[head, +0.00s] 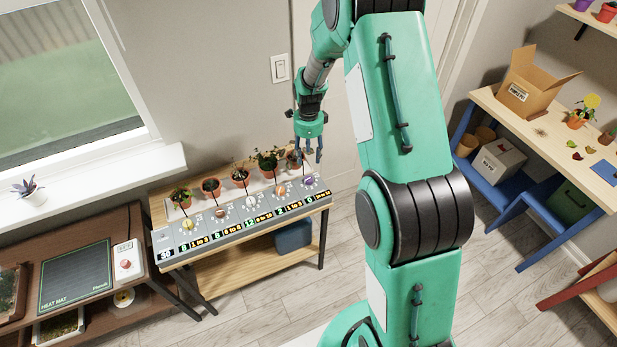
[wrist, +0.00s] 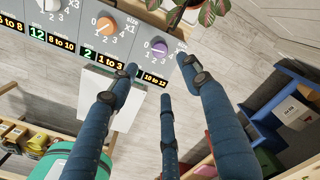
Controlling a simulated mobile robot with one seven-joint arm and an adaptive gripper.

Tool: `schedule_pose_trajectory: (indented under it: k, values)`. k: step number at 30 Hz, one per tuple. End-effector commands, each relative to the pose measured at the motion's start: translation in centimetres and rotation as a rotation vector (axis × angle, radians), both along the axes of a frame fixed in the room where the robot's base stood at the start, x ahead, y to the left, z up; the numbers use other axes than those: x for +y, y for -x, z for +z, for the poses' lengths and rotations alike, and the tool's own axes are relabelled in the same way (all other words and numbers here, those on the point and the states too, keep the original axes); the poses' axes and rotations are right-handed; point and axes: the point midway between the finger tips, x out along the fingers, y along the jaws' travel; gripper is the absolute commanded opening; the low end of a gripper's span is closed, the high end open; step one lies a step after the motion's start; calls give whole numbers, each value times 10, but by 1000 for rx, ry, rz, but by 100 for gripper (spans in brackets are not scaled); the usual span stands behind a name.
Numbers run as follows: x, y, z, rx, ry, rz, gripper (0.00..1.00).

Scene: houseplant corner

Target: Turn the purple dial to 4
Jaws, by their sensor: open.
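The purple dial (head: 309,181) sits at the right end of the grey dial panel (head: 225,232) on a wooden stand. In the wrist view the purple dial (wrist: 158,47) shows beyond my fingertips, with numbers around it; I cannot tell which number it points to. A "10 to 12" label lies below it, and its small readout is partly hidden by a finger. My gripper (head: 309,153) is open and empty, its fingers pointing down above the panel's right end. In the wrist view my gripper (wrist: 163,82) has its fingers spread, apart from the dial.
The orange dial (wrist: 105,25) is left of the purple one, with more dials further left. Potted plants (head: 267,160) stand along the panel's back edge, one close to my gripper. A brown desk with a heat mat (head: 76,272) is at left; a workbench with a cardboard box (head: 530,88) is at right.

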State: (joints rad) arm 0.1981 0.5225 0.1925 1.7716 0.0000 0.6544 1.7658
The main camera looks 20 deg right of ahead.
Motion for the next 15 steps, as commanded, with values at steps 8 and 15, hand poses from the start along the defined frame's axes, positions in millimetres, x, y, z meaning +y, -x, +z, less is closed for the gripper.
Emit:
schedule_pose_trajectory:
  k: [8, 15]
  values:
    - [0, 1, -23, 3, 0, 1, 48]
    - [0, 1, -60, 4, -1, 1, 48]
